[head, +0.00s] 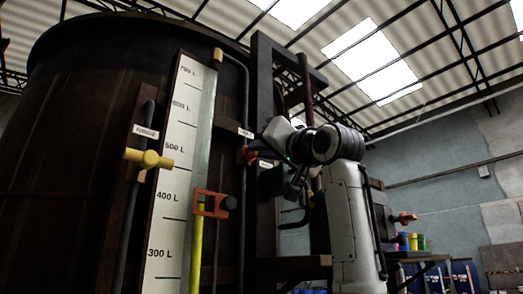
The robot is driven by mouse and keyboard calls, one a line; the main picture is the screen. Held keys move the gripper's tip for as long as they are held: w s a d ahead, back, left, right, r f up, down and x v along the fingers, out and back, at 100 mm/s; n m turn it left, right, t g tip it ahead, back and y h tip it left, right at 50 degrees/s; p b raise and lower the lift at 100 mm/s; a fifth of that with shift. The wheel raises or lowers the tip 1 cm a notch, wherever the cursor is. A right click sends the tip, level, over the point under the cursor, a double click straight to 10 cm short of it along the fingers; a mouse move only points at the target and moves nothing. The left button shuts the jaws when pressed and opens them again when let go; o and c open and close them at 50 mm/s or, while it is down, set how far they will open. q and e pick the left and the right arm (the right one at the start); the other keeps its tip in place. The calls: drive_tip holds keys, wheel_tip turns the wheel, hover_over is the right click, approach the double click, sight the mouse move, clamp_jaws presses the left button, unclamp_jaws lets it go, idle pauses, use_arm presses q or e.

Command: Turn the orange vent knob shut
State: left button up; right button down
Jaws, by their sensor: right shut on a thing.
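The orange vent knob (247,154) looks like a small red-orange piece on a dark vertical pipe, right of the gauge board and under a small white label. My right gripper (257,152) reaches it from the right and is shut on it. The fingers cover part of the knob, so its turn angle is hard to tell. My left gripper is not in view.
A large dark vat (75,130) fills the left. A gauge board (170,215) carries litre marks, with an orange clamp (211,204) beside it. A yellow tap handle (148,159) is to its left. Coloured containers (412,242) stand at the lower right.

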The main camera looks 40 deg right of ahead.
drive_tip(key=shift+a+r+m+g+h, duration=0.1)
drive_tip(key=shift+m+g+h, duration=0.65)
drive_tip(key=shift+m, duration=1.8)
drive_tip(key=shift+a+r+m+g+h, duration=0.1)
drive_tip(key=shift+m+g+h, duration=0.6)
drive_tip(key=shift+m, duration=1.9)
drive_tip(key=shift+r+m+g+h, duration=0.1)
drive_tip(key=shift+m+g+h, duration=0.25)
drive_tip(key=shift+m+g, duration=1.45)
drive_tip(key=shift+m+t, duration=0.75)
drive_tip(key=shift+m, duration=0.2)
drive_tip(key=c, duration=1.8)
unclamp_jaws()
